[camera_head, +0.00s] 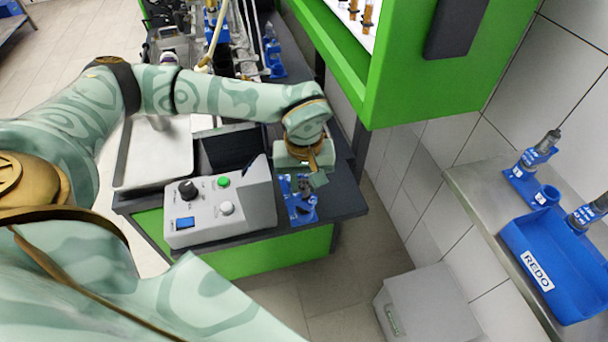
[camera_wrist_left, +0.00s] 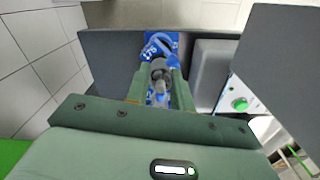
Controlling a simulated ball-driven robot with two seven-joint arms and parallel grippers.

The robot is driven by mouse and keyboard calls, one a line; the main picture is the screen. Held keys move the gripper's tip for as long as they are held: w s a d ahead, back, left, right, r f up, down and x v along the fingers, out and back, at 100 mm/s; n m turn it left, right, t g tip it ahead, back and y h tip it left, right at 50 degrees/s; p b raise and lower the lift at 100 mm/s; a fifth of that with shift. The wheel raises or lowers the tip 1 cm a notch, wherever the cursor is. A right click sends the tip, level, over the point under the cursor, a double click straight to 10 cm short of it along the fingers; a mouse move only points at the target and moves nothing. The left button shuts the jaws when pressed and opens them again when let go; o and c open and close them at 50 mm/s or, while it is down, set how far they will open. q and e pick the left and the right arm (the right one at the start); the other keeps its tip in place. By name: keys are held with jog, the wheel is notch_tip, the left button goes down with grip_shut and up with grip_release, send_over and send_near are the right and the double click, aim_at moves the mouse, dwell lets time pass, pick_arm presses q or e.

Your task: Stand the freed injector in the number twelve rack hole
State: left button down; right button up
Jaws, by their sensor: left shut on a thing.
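My left gripper (camera_head: 314,178) is at the bench's right end, reaching down over a small blue holder (camera_head: 300,212). In the left wrist view, its green fingers (camera_wrist_left: 160,88) are shut on a grey injector (camera_wrist_left: 161,72). The injector stands at the blue holder (camera_wrist_left: 152,50); whether its lower end is still inside cannot be told. The fingers partly hide the injector in the head view. I cannot make out a rack hole marked twelve. My right gripper is not in view.
A grey control box (camera_head: 220,205) with knobs and buttons stands left of the holder. A green cabinet (camera_head: 420,80) overhangs at upper right. On the right shelf are a blue holder (camera_head: 523,185) with a grey injector (camera_head: 545,145) and a blue REDO tray (camera_head: 560,262).

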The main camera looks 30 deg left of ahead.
pick_arm(q)
jog(key=shift+f, duration=0.1)
jog(key=c, duration=1.5)
grip_release()
notch_tip(320, 180, up, 11)
jog(key=p, duration=1)
